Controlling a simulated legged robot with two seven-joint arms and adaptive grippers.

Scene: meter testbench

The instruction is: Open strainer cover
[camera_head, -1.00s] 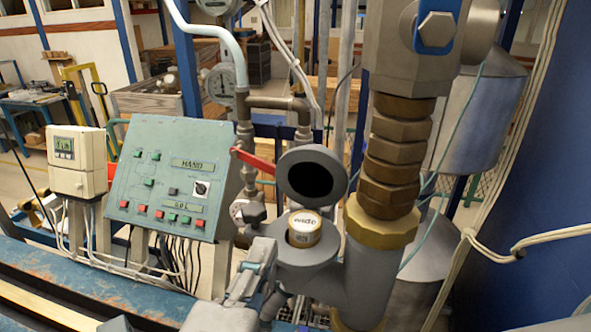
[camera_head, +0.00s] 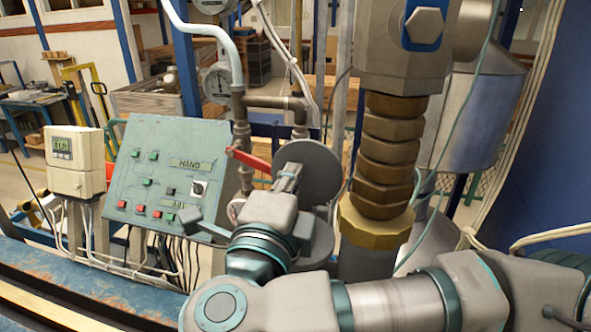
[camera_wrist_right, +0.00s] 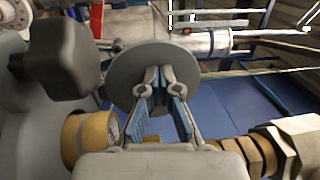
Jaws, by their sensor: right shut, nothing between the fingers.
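The round grey disc I take for the strainer cover (camera_head: 322,172) stands raised, with its flat face showing, in the head view. It also shows in the wrist view (camera_wrist_right: 128,82), behind my fingers. My right gripper (camera_head: 290,171) is shut and empty, with its fingertips in front of the disc. In the wrist view its fingertips (camera_wrist_right: 159,72) meet over the disc; whether they touch it I cannot tell. The brass-ringed round opening (camera_wrist_right: 92,135) lies left of the fingers there. The head view has its housing largely hidden behind my arm. My left gripper is not seen.
A thick pipe with a brass nut (camera_head: 375,235) rises right of the disc. A red lever (camera_head: 250,160) and green control panel (camera_head: 168,172) are to the left. A dark grey block (camera_wrist_right: 62,58) sits close left of the fingers in the wrist view.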

